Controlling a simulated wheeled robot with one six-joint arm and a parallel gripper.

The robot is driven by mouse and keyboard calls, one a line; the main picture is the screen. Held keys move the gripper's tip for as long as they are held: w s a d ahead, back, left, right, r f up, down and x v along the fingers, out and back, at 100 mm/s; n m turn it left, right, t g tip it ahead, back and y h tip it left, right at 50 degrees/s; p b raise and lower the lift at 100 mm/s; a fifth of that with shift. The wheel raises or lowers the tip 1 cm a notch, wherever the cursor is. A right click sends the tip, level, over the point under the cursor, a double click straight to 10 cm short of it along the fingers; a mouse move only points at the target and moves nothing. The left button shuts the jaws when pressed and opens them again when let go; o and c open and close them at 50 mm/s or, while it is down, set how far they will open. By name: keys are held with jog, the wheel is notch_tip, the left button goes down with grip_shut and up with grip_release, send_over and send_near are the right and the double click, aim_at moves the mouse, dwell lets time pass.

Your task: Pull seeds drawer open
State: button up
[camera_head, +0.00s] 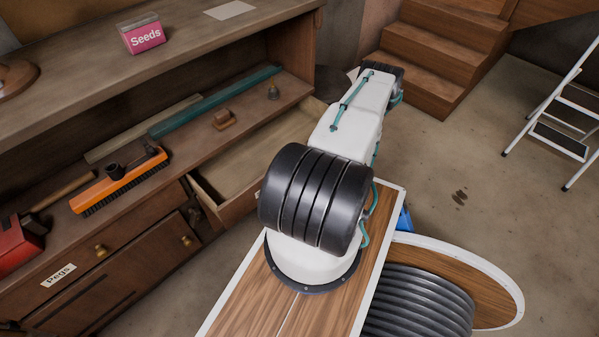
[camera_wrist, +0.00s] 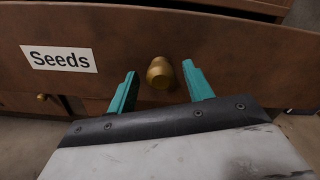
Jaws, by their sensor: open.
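In the wrist view the seeds drawer front (camera_wrist: 220,40) is brown, with a white "Seeds" label (camera_wrist: 59,59) at left and a brass knob (camera_wrist: 160,73). My gripper (camera_wrist: 159,68) is open, its two teal fingers on either side of the knob with a visible gap on each side. Whether the fingertips reach around the knob in depth is hard to tell. In the head view a drawer (camera_head: 222,178) stands pulled out of the cabinet, its interior looking empty. My arm hides its front, so its label is not readable there. My gripper is hidden in the head view.
A pink "Seeds" box (camera_head: 146,37) stands on the upper shelf (camera_head: 60,85). An orange brush (camera_head: 118,182) and a teal bar (camera_head: 215,100) lie on the cabinet top. The "Pegs" drawer (camera_head: 95,260) is at lower left.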

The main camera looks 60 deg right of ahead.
jog(key=v, duration=0.6)
jog(key=shift+s+a, duration=0.2)
jog(key=shift+s, duration=0.15)
jog(key=w+a+r+n+g+y, duration=0.3)
jog(key=a+r+n+g+y, duration=0.25)
jog(key=r, duration=0.55)
jog(key=w+a+r+n+g+y, duration=0.2)
jog(key=a+r+n+g+y, duration=0.2)
jog(key=r+n+y, duration=0.5)
jog(key=w+a+r+n+g+y, duration=0.3)
jog(key=a+r+n+g+y, duration=0.15)
jog(key=r, duration=0.85)
jog(key=s+a+r+n+g+h, duration=0.1)
jog(key=s+a+r+n+h, duration=0.1)
jog(key=a+r+n+h, duration=0.4)
jog(key=s+a+r+n+h, duration=0.1)
jog(key=a+r+n+h, duration=0.6)
jog(key=a+r+n, duration=0.4)
jog(key=a+r, duration=0.4)
jog(key=r, duration=0.3)
jog(key=shift+s+r+g, duration=0.15)
jog(key=shift+s+g, duration=0.25)
